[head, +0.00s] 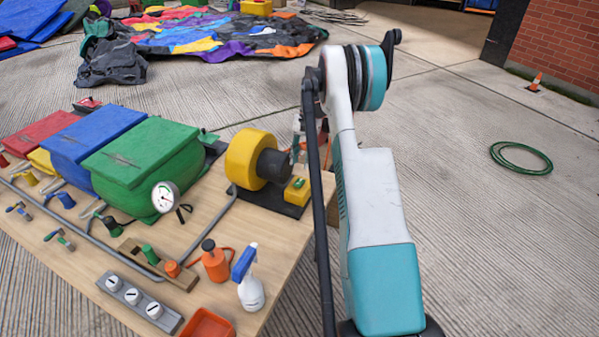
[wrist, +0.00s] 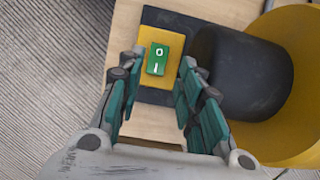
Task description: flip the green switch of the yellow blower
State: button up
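The yellow blower (head: 243,158) stands on a dark base at the right end of the wooden table, with a dark cylindrical motor on its side. In the wrist view its yellow drum (wrist: 295,100) and dark motor (wrist: 243,72) fill the right. A yellow box on the base carries the green switch (head: 299,183). In the wrist view the green rocker switch (wrist: 157,59) shows "O" at the top and "I" at the bottom. My gripper (wrist: 160,63) is open and empty, its fingers appearing on either side of the switch. In the head view it is partly hidden behind my arm, above the box.
The wooden table (head: 215,255) also holds green, blue and red boxes, a gauge (head: 165,197), an orange can (head: 215,262), a spray bottle (head: 250,285) and several valves. A green hose (head: 521,158) lies on the floor. The concrete floor at right is mostly clear.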

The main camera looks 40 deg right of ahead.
jog(key=shift+v, duration=2)
